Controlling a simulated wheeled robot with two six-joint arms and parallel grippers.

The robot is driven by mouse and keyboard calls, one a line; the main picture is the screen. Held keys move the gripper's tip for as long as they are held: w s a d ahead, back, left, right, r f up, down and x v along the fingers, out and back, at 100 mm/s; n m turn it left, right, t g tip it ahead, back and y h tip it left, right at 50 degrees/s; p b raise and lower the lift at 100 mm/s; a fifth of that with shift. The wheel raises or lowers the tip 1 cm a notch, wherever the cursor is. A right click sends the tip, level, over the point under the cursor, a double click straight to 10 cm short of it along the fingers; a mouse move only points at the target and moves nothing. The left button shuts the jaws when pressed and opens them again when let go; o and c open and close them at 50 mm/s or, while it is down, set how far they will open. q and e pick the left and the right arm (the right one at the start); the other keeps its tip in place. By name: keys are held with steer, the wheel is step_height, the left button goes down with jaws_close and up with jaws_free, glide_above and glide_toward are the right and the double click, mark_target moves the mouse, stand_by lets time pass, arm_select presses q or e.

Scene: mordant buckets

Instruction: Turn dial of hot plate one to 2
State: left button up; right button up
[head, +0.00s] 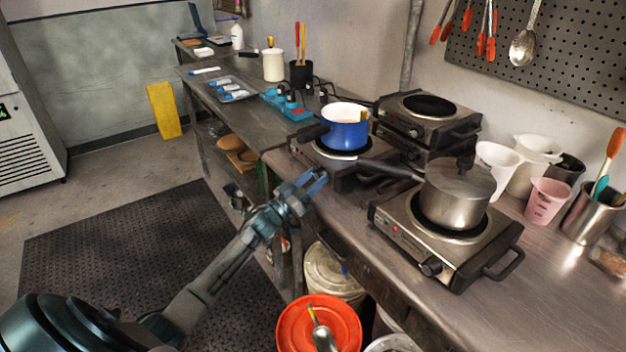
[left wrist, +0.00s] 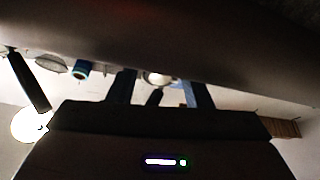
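A hot plate (head: 395,235) at the front right carries a lidded steel pot (head: 455,200); its black dial (head: 431,267) is on the front face beside small lights. Another hot plate (head: 306,153) further back carries a blue pot (head: 345,133); I cannot make out its dial. No label shows which plate is number one. My left gripper (head: 313,182) is open and empty, in front of the bench edge just below the blue pot's plate. Its spread fingers also show in the left wrist view (left wrist: 160,92). My right gripper is out of view.
Stacked hot plates (head: 430,112) stand behind. White tubs (head: 497,165), a pink cup (head: 546,200) and a steel utensil holder (head: 592,215) crowd the right. An orange bucket (head: 318,325) sits below the bench. The dark floor mat (head: 110,250) is clear.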

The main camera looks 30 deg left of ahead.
arm_select(q)
steer(key=c, duration=0.7)
